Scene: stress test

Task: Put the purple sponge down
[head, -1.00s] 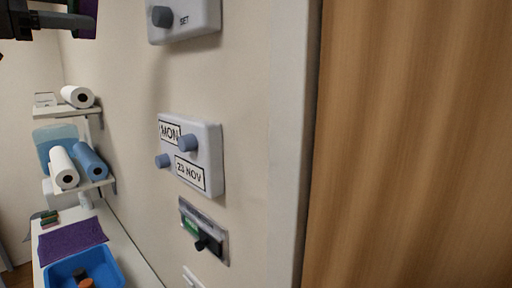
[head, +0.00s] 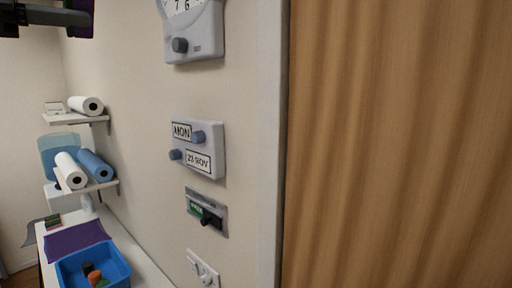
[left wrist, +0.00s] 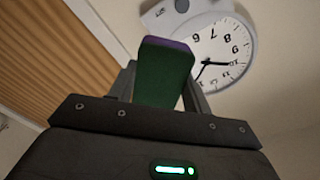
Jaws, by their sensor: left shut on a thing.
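The purple sponge (left wrist: 164,72) is in the left wrist view, showing a large dark green face and a thin purple edge along its top. My left gripper (left wrist: 160,85) is shut on it, with a finger on each side. In the head view the purple side of the sponge (head: 83,22) shows at the top left, high in the air, beside dark parts of my left gripper. The sponge touches no surface that I can see. My right gripper is in neither view.
A counter (head: 130,245) at lower left holds a purple cloth (head: 75,237) and a blue bin (head: 116,262) with small items inside. Shelves (head: 98,188) with rolls stand above it. The wall carries a clock (head: 194,40), a date panel (head: 212,140) and switches. A wooden panel (head: 400,150) fills the right.

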